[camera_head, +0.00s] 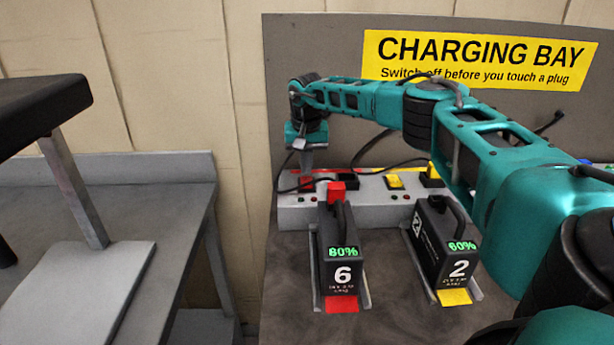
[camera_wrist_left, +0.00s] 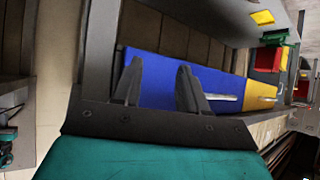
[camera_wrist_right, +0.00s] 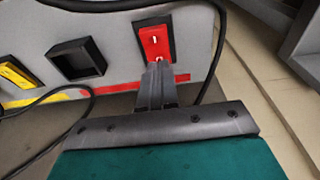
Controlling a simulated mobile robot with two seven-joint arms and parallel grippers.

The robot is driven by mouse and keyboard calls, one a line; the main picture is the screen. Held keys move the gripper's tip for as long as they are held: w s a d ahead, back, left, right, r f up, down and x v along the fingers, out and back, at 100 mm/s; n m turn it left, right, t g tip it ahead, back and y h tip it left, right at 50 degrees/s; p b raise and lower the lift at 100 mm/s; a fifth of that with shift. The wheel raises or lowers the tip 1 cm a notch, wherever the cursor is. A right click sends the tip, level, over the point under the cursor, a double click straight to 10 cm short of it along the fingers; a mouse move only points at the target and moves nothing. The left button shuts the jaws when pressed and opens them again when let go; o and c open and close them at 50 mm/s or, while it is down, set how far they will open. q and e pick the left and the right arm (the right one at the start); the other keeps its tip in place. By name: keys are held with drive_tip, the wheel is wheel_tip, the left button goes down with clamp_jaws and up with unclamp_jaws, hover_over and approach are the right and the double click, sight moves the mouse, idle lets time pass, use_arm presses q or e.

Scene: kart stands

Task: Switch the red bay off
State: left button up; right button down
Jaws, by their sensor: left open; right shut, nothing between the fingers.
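The red switch (camera_wrist_right: 154,42) is a red rocker with white marks in a black frame on the grey charging strip (camera_head: 375,212). It also shows in the head view (camera_head: 306,181), partly behind my right gripper (camera_head: 306,168). In the right wrist view, my right gripper (camera_wrist_right: 157,70) is shut and empty, its tips at the lower edge of the rocker. I cannot tell whether they touch it, or which way the rocker is set. My left gripper (camera_wrist_left: 158,82) is open and empty, away from the strip.
A black socket (camera_wrist_right: 77,60) and a yellow switch (camera_wrist_right: 17,74) sit beside the red switch. Battery 6 (camera_head: 342,250), reading 80%, and battery 2 (camera_head: 442,245), reading 60%, stand before the strip. A grey bench (camera_head: 165,215) stands left.

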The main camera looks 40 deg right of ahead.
sight(306, 179)
drive_tip(key=shift+r, duration=2.7)
